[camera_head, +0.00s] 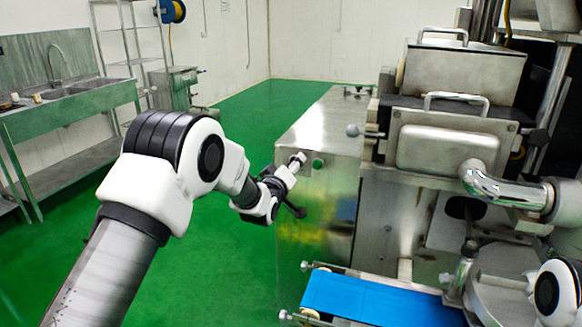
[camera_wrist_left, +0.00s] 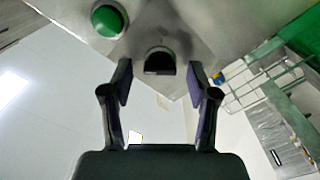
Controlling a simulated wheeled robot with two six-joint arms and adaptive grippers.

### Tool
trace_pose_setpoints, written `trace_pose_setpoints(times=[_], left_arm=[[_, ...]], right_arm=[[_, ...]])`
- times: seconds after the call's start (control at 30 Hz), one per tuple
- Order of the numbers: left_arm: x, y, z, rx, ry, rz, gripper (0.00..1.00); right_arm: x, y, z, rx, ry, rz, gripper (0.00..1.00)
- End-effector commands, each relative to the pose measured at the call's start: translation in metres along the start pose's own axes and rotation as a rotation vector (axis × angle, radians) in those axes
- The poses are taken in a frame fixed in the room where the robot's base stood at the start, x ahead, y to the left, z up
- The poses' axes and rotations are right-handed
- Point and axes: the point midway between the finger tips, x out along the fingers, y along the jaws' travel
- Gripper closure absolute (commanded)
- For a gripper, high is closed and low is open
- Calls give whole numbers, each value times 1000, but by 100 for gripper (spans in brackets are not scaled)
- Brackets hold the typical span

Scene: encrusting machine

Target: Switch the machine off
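The machine's steel cabinet (camera_head: 325,125) stands right of centre in the head view, with a round green button (camera_head: 318,163) on its front face. The button also shows at the upper left of the left wrist view (camera_wrist_left: 108,19). Beside it there is a dark switch knob (camera_wrist_left: 159,64) in a pale round mount. My left gripper (camera_head: 290,188) is at the cabinet face, close to the button. In the left wrist view its two fingers (camera_wrist_left: 160,85) are apart, with the knob between and just beyond the tips. I cannot tell whether they touch it. My right gripper is not in view.
A blue conveyor belt (camera_head: 375,300) juts out low at the front of the machine. A steel hopper housing (camera_head: 447,148) and pipe (camera_head: 500,188) stand at the right. A steel sink table (camera_head: 70,105) is at the far left. Green floor (camera_head: 225,255) is free between them.

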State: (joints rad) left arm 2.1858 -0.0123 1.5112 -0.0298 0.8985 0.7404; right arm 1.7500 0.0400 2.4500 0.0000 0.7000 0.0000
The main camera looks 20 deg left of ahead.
Motion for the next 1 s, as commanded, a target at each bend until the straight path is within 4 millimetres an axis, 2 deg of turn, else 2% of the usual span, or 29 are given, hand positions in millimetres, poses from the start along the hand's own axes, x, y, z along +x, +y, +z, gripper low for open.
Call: trace_pose_setpoints(times=[0.23, 0.37, 0.73, 0.83, 1.0], left_arm=[[-1, 0, 1, 1, -1, -1, 40], [-11, 0, 0, 1, -2, -1, 40], [-99, -1, 0, 0, -2, -2, 40], [-114, -1, 0, 0, -2, -2, 40], [-121, -1, 0, 0, 0, 0, 40]], right_arm=[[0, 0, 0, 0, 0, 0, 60], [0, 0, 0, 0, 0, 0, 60], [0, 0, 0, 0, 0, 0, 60], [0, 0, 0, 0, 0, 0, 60], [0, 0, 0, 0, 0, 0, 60]])
